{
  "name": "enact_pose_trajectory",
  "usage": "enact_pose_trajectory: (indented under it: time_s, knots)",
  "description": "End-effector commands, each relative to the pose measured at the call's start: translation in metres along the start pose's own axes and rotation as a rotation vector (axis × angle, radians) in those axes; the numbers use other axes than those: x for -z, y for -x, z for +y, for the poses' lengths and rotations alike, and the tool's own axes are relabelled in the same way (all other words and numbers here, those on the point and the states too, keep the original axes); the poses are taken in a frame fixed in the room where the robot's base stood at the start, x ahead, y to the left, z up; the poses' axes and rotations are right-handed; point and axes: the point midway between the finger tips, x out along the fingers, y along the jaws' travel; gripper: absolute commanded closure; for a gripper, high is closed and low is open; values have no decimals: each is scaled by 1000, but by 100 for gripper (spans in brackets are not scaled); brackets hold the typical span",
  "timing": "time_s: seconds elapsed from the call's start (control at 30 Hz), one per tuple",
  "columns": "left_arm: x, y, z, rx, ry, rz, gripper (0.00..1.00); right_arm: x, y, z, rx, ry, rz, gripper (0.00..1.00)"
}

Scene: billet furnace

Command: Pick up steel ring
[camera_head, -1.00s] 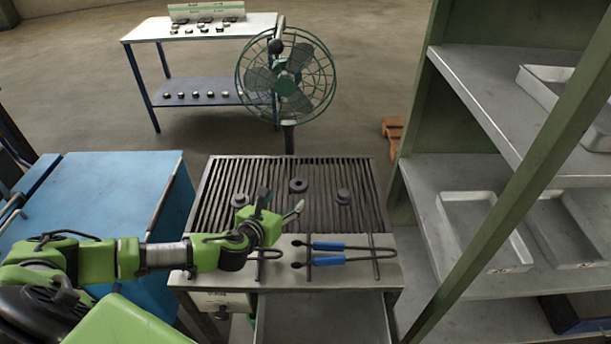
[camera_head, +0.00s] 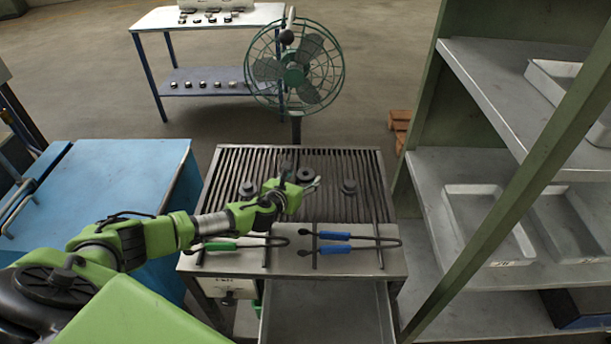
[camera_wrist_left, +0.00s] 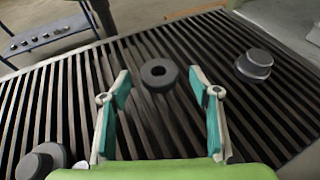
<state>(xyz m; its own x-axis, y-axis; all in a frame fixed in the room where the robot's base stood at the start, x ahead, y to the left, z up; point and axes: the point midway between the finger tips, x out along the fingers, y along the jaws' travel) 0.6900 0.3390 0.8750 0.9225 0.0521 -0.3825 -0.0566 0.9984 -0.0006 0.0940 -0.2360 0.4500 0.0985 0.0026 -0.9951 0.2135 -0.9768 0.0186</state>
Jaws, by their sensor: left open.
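The steel ring (camera_head: 306,174) is a dark, thick ring with a centre hole, lying flat on the slatted grate (camera_head: 330,205). In the left wrist view the ring (camera_wrist_left: 159,75) sits just beyond and between the fingertips. My left gripper (camera_head: 300,176) is over the grate, beside the ring in the head view. In the left wrist view the gripper (camera_wrist_left: 160,88) has its two fingers spread apart with nothing between them. My right gripper is not in view.
Dark round pieces stand on the grate left (camera_head: 247,188) and right (camera_head: 349,187) of the ring. Green-handled tongs (camera_head: 220,246) and blue-handled tongs (camera_head: 335,236) lie at the grate's front. A fan (camera_head: 295,72) stands behind; a shelf with trays (camera_head: 490,220) stands right.

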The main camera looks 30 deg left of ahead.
Motion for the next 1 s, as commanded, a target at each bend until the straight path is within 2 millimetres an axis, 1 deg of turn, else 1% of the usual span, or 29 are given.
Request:
enact_pose_trajectory:
  time_s: [0.03, 0.1, 0.23, 0.37, 0.57, 0.6, 0.67, 0.7, 0.8, 0.83, 0.87, 1.0]
  knots:
    - [-2, -6, 1, -2, 1, -1, 43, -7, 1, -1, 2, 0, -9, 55]
    - [-1, -15, 2, -1, 1, -1, 43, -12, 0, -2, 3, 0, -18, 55]
    - [0, -25, 2, 0, 0, 0, 43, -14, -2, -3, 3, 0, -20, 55]
    - [-1, -29, 2, 0, 0, 0, 43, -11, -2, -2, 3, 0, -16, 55]
    - [-1, -29, 2, 0, 0, 0, 43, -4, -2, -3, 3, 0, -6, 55]
    - [-1, -29, 2, 0, 0, 0, 46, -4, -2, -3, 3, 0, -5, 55]
    - [-1, -29, 2, 0, 0, 0, 62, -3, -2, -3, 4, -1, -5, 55]
    - [-1, -29, 2, 0, 0, 0, 72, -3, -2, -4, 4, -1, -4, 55]
    - [-1, -29, 2, 0, 0, 0, 96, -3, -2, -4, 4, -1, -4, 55]
    - [0, -29, 2, -1, 0, 1, 96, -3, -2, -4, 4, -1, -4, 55]
    - [-2, -29, 2, -1, 0, -2, 100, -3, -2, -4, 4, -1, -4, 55]
    - [-2, -29, 2, -1, 0, -2, 100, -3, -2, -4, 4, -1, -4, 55]
